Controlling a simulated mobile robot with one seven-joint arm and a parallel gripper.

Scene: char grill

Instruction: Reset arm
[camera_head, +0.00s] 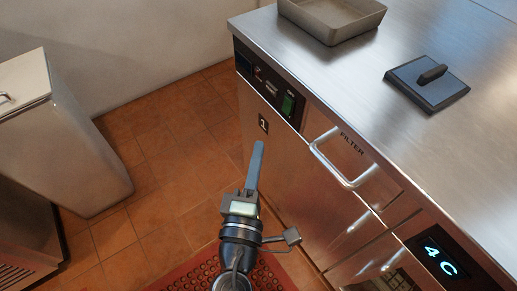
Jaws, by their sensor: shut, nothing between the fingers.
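My gripper (256,164) is in the lower middle of the head view, held out over the tiled floor in front of the steel cabinet (262,153). Its fingers are together, with nothing between them. It seems apart from the cabinet front, to the left of the filter drawer handle (343,160). My arm comes up from the bottom edge of the picture.
A metal pan (333,37) and a dark press with a handle (427,92) sit on the steel counter (330,75). A pale bin (75,150) stands at left. A red perforated mat (195,273) lies below. The tiled floor (165,155) between is clear.

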